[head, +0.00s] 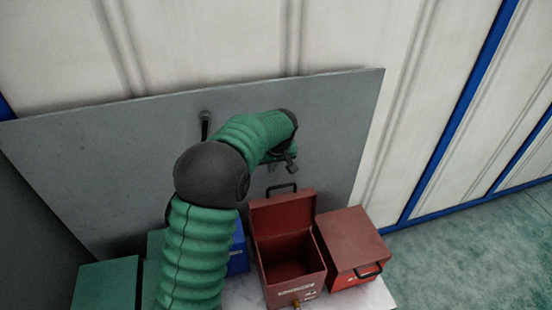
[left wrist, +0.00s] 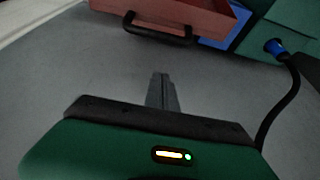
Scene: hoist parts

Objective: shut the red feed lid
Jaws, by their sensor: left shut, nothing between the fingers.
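The red feed lid (head: 283,213) stands raised at the back of an open red box (head: 294,287), whose dark inside shows. A black handle (head: 281,188) sits on the lid's upper edge. My left gripper (head: 291,165) is above and behind the lid, apart from it in the head view. In the left wrist view its fingers (left wrist: 161,92) are together with nothing between them. A red surface (left wrist: 175,12) with a black handle (left wrist: 158,30) lies beyond the fingertips there, with a gap between. My right gripper is in neither view.
A second red box (head: 352,235) with its top shut stands right of the open one. A blue box (head: 238,255) is partly hidden by my left arm, and green boxes (head: 108,280) stand at left. A grey panel (head: 110,160) rises behind them.

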